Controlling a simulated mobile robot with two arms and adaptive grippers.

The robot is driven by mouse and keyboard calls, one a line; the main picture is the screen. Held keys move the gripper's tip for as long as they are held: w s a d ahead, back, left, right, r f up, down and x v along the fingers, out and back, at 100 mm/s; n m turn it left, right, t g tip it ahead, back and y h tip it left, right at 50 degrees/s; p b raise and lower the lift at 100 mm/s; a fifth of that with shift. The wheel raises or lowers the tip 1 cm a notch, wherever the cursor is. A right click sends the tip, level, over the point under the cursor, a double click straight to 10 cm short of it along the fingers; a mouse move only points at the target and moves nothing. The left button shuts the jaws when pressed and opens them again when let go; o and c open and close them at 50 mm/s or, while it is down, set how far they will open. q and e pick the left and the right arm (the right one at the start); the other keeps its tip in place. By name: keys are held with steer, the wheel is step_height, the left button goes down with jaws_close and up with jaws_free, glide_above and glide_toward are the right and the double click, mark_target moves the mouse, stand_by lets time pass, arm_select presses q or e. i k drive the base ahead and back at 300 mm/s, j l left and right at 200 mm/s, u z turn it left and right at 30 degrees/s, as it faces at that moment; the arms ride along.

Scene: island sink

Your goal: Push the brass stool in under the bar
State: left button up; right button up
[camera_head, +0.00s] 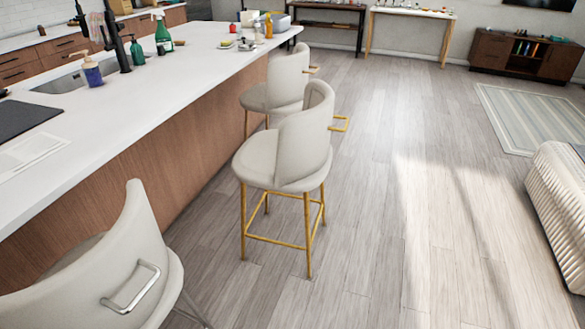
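A cream stool with brass legs and a brass back handle, the nearer brass stool (262,162), stands upright on the floor in the middle of the view. Its seat is out to the right of the bar (165,150), with floor showing between its legs and the wood panel. Its backrest faces right, with the handle (341,123) on the back. A second cream stool with brass parts (287,78) stands behind it, closer along the bar and partly hidden. Neither of my grippers shows.
A cream stool with a chrome handle (115,265) stands at the lower left, cut off by the frame. Bottles, a sink and a black tap (116,45) are on the counter. A ribbed white piece (562,205) and a rug (535,115) lie right. Floor (400,210) right of the stools is clear.

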mark_target(295, 156)
steer(key=i+l, duration=0.2)
steer(key=i, duration=0.25)
steer(key=i+l, duration=0.2)
steer(key=i, duration=0.25)
steer(key=i+l, duration=0.25)
steer(key=i, duration=0.2)
